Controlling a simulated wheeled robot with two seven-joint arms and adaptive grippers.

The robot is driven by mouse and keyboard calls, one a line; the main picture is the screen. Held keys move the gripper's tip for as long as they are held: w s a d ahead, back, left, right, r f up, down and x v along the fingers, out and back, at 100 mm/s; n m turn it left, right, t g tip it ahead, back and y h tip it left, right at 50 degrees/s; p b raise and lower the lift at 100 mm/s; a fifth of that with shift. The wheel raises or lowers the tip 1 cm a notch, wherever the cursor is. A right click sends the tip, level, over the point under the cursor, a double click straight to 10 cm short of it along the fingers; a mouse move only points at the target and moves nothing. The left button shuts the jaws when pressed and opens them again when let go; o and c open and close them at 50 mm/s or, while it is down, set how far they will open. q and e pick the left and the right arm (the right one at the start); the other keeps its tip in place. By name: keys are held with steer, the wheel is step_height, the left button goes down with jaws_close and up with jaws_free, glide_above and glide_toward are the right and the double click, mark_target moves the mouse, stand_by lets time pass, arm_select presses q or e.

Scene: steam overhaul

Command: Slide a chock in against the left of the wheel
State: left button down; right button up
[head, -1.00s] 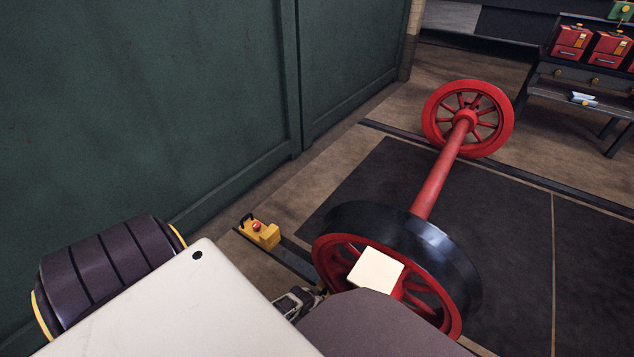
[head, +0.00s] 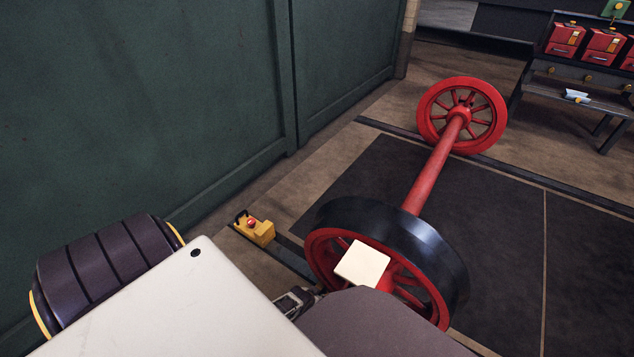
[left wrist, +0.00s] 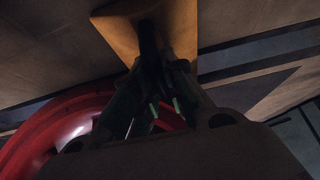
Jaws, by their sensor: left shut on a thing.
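The near red spoked wheel with a dark rim (head: 430,250) stands at lower centre in the head view, joined by a red axle to a far wheel. My left gripper (left wrist: 165,90) is shut on a yellow-orange chock (left wrist: 186,28) by its black handle. A curved red part of the wheel (left wrist: 35,150) shows at lower left in the wrist view. In the head view my arm hides the held chock and most of the gripper, so I cannot tell whether the chock touches the wheel. My right gripper is not in view.
A yellow block with a red knob and black handle (head: 262,232) sits by the rail (head: 295,260), left of the wheel. A green wall (head: 150,100) rises at left. A bench with red boxes (head: 565,40) stands at upper right. The dark floor mat (head: 500,220) is clear right of the axle.

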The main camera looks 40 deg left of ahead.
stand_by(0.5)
arm_select(q)
steer(key=c, duration=1.4)
jaws_free()
steer(key=shift+o, duration=0.7)
steer(key=o, duration=0.5)
